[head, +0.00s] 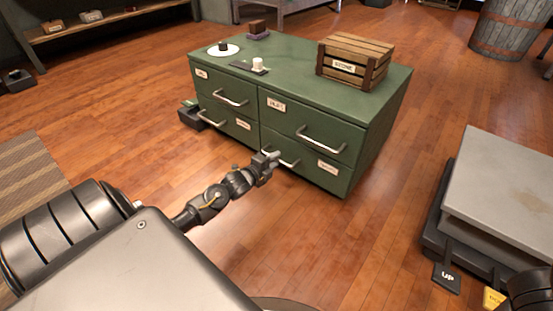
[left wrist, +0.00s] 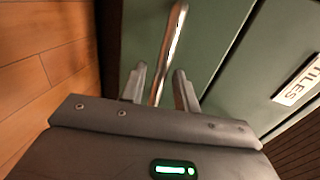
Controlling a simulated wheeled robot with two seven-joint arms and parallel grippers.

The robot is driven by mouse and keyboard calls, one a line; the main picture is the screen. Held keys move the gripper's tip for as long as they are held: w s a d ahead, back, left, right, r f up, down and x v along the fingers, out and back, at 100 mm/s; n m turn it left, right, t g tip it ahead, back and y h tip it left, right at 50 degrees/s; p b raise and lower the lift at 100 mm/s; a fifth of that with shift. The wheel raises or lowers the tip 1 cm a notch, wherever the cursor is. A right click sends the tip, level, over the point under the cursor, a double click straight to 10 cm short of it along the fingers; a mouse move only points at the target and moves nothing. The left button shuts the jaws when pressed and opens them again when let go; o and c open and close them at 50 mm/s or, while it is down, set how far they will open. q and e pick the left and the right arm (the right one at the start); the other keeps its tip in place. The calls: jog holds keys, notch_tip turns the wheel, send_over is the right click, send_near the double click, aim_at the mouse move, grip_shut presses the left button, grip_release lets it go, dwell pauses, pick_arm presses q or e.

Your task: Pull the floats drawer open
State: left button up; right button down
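A green cabinet (head: 385,115) has drawers with bar handles and white labels, all looking shut. The labels in the head view are too small to read surely, so I cannot tell the floats drawer by its label. My left gripper (head: 268,162) is at the lower right drawer (head: 304,172), by its handle (head: 289,162). In the left wrist view the gripper (left wrist: 160,82) is open, its fingers either side of the handle (left wrist: 172,40), with gaps visible. A label (left wrist: 298,82) on the neighbouring panel seems to read "TILES". My right gripper is not in view.
A wooden crate (head: 360,62), a white plate (head: 233,51) and small items stand on the cabinet top. A grey platform (head: 505,185) with a pedal marked "UP" (head: 447,277) is at right. Wooden floor (head: 300,230) in front of the cabinet is clear.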

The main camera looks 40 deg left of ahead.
pick_arm(q)
jog(key=shift+x, duration=0.75)
jog(key=shift+c, duration=0.4)
grip_shut()
